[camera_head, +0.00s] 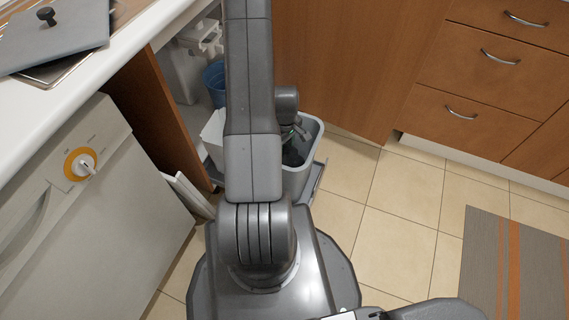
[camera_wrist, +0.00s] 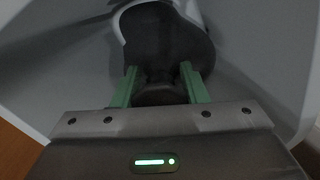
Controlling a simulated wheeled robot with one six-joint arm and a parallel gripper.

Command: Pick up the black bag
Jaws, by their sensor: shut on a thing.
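The black bag (camera_wrist: 165,45) is a dark lump inside a grey bin in the wrist view. In the head view the bag (camera_head: 291,157) shows as a dark patch inside the grey bin (camera_head: 300,180). My gripper (camera_wrist: 159,78) has its two green fingers shut on the near part of the bag, low between the bin walls. In the head view my gripper (camera_head: 297,134) is small and partly hidden by my arm, reaching down into the bin. The bag's underside is hidden.
The bin stands on a pull-out in an open under-counter cupboard. A blue container (camera_head: 215,83) is behind it. A white dishwasher (camera_head: 85,200) stands left, wooden drawers (camera_head: 480,70) right. Tiled floor (camera_head: 395,210) is clear, with a striped mat (camera_head: 520,265) at the right.

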